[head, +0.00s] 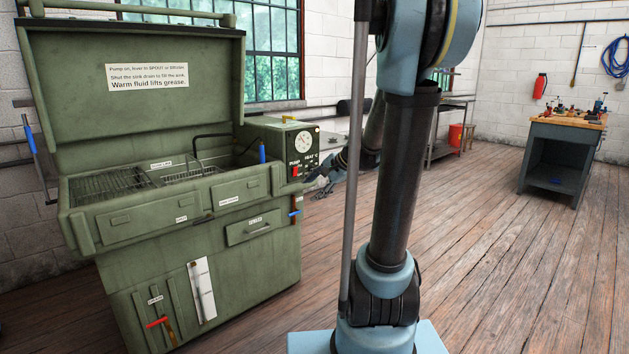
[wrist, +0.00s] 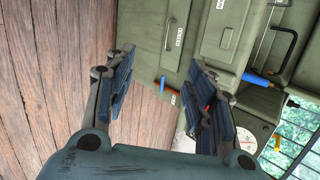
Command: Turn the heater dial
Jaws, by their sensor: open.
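The green parts washer (head: 185,225) stands at the left with its lid raised. Its control box (head: 276,140) carries a round white gauge (head: 303,142), a red switch (head: 295,171) under a PUMP label, and a HEAT label (head: 312,156). The heater dial itself is too small to make out near that label. My gripper (head: 323,186) is just right of the box's front, at about the height of its lower edge. In the wrist view, my gripper (wrist: 160,56) is open and empty. Its right finger covers much of the control panel; part of the gauge (wrist: 245,140) shows beyond it.
A blue-handled lever (head: 262,151) stands beside the sink, and another blue-and-red lever (head: 295,213) juts from the washer's right side, below my gripper. A wooden-topped workbench (head: 567,120) is far right. The plank floor between is open.

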